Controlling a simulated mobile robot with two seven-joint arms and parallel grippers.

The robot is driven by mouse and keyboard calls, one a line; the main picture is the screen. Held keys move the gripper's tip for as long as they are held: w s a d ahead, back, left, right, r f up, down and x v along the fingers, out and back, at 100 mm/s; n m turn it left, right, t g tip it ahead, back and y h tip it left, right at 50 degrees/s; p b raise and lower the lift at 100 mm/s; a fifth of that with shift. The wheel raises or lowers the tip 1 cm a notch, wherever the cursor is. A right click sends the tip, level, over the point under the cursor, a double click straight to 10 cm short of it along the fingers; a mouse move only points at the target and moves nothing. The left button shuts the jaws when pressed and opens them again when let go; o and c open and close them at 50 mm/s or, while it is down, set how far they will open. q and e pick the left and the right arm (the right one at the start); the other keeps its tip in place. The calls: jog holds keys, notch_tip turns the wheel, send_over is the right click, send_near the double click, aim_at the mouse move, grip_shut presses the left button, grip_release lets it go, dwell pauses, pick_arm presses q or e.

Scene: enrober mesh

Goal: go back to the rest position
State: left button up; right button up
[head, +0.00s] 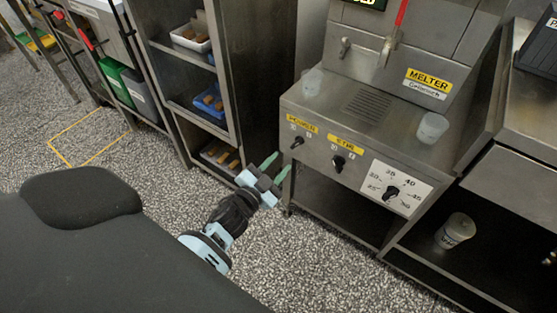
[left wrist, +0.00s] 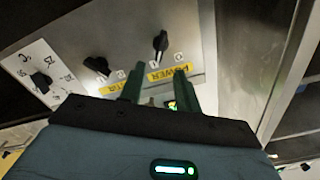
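My left gripper (head: 276,168) is open and empty, its two green fingers apart, just left of and below the melter's power knob (head: 297,142). In the left wrist view the fingers (left wrist: 159,86) show with a clear gap, and the power knob (left wrist: 160,42) appears beyond them, not gripped. The melter (head: 360,120) has a yellow-labelled panel. Its stir knob (head: 339,162) and temperature dial (head: 390,193) are to the right of the power knob. My right gripper is out of view.
A steel shelf rack (head: 235,70) with blue and white trays stands left of the melter. A white tub (head: 455,230) sits on the lower shelf at right. Cups (head: 432,128) stand on the melter top. Speckled floor (head: 150,180) is open at left.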

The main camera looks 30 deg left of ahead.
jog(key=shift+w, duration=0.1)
